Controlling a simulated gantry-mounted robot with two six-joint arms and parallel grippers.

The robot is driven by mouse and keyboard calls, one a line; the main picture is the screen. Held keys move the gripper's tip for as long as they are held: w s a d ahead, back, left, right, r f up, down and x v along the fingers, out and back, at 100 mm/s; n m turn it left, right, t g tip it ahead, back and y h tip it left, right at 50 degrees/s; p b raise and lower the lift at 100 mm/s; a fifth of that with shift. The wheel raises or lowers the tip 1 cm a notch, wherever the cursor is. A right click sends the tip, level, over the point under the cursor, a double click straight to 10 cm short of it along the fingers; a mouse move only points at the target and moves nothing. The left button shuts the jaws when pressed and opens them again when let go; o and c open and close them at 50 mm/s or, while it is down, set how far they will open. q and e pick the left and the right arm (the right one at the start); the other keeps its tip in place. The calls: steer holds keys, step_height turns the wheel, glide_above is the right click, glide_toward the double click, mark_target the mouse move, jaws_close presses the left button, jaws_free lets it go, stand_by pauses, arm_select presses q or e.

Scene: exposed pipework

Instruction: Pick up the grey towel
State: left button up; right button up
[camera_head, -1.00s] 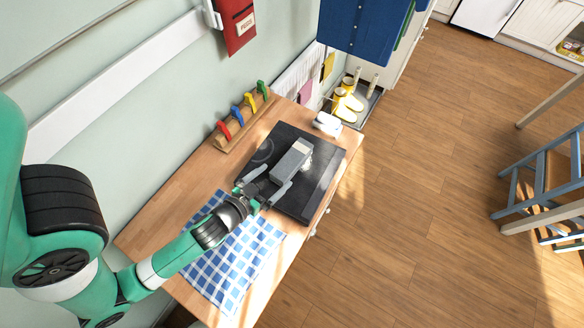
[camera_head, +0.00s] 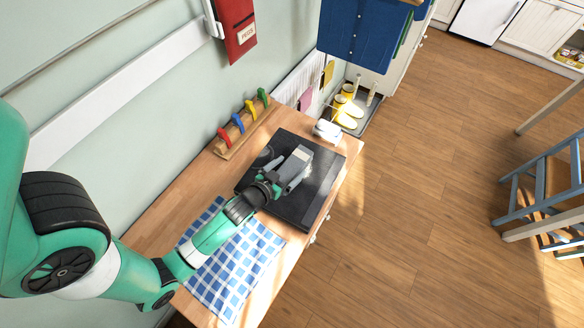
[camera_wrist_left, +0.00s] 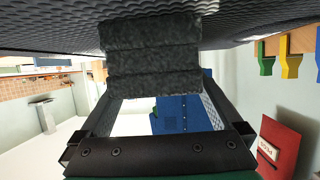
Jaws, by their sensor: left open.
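The grey towel (camera_head: 300,156) is a folded block lying on a black slab on the wooden counter. In the left wrist view the towel (camera_wrist_left: 152,60) shows as stacked dark grey folds at top centre, roughly in line with the gap between the fingers. My left gripper (camera_head: 288,174) is open at the towel's near end, its fingers reaching toward the towel's sides. Whether the fingers touch the towel I cannot tell. The gripper hides the towel's near end. My right gripper is not in view.
The black slab (camera_head: 318,190) lies around the towel. A blue checked cloth (camera_head: 238,270) lies nearer on the counter, under my arm. A wooden rail with coloured hooks (camera_head: 240,130) stands by the wall. A small white object (camera_head: 327,130) stands at the counter's far end.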

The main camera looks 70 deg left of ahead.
arm_select(q)
steer(key=shift+x, duration=0.9)
steer(key=c, duration=1.4)
step_height(320, 180, up, 3)
steer(key=shift+p, duration=0.6)
steer(key=w+d+r+p, duration=0.3)
steer(key=w+d+r, duration=0.5)
steer(key=d+r, duration=0.2)
steer(key=shift+w+d+p, duration=0.2)
steer(key=shift+d+p, duration=0.1)
steer(key=shift+d, duration=0.35)
